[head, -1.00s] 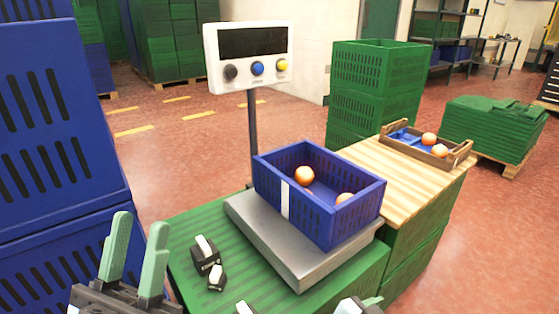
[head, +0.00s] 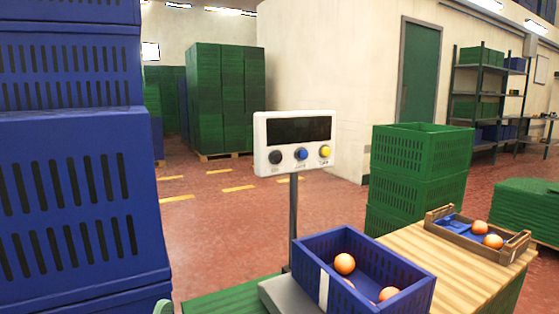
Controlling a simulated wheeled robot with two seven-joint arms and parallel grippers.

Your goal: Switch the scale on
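The scale's white head (head: 294,143) stands on a thin dark post (head: 293,222) in the middle of the head view. Its display (head: 298,131) is dark and blank. Under the display are a black button (head: 276,157), a blue button (head: 301,154) and a yellow button (head: 325,151); their small labels are too blurred to read. The scale's grey platform (head: 281,296) carries a blue crate (head: 345,279) with oranges (head: 344,263) in it. Only a pale green fingertip of my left gripper (head: 163,307) shows at the bottom edge, well below and left of the buttons. My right gripper is out of view.
Tall blue crates (head: 75,190) stand close on the left. Right of the scale, a wooden tabletop (head: 455,265) holds a wooden tray (head: 437,221) with oranges, and green crates (head: 418,175) stand behind it. The space around the scale head looks clear.

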